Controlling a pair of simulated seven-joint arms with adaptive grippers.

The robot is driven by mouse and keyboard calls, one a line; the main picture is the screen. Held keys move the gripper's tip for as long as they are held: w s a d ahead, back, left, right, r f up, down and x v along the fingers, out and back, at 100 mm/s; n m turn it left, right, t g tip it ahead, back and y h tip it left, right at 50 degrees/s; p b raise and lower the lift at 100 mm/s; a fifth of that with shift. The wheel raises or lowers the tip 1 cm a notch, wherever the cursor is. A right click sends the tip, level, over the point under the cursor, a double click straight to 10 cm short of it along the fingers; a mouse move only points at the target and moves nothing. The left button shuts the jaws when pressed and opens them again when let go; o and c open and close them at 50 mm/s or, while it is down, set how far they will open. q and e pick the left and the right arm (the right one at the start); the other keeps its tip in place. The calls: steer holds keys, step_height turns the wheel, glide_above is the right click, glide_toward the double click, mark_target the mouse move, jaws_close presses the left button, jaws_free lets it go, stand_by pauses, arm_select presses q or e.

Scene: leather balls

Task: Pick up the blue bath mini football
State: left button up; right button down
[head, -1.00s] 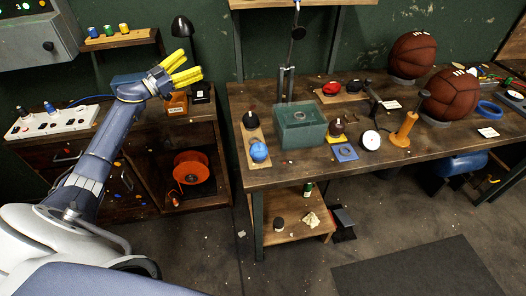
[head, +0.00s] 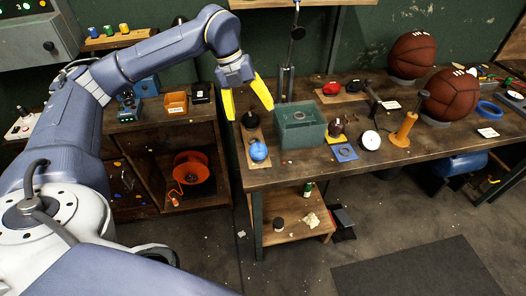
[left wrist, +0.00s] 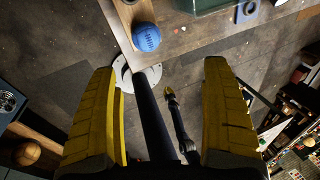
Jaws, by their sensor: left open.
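The blue mini football (head: 258,151) sits at the near end of a wooden board (head: 247,134) on the left part of the workbench. It also shows in the left wrist view (left wrist: 146,37), near the top, with pale lettering on it. My left gripper (head: 249,106) has yellow fingers spread apart and pointing down. In the head view it is above and a little left of the ball, apart from it. In the left wrist view its fingers (left wrist: 160,115) stand wide apart with nothing gripped. My right gripper is not in view.
A dark ball on a stand (head: 250,119) shares the board. A green translucent box (head: 300,126) stands close to the right of the ball. Two large brown balls (head: 412,55) sit farther right. A shelf unit with an orange reel (head: 191,167) stands left of the bench.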

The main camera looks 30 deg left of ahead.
mark_target(256, 145)
arm_select(q)
steer(key=shift+y, duration=0.7)
steer(key=f, duration=0.5)
steer(key=d+f, duration=0.1)
steer(key=f, duration=0.5)
steer(key=d+f, duration=0.1)
steer(key=f, duration=0.5)
steer(key=shift+w+f, duration=0.2)
steer(key=shift+w, duration=0.15)
steer(key=c, duration=1.4)
steer(key=shift+r, duration=0.1)
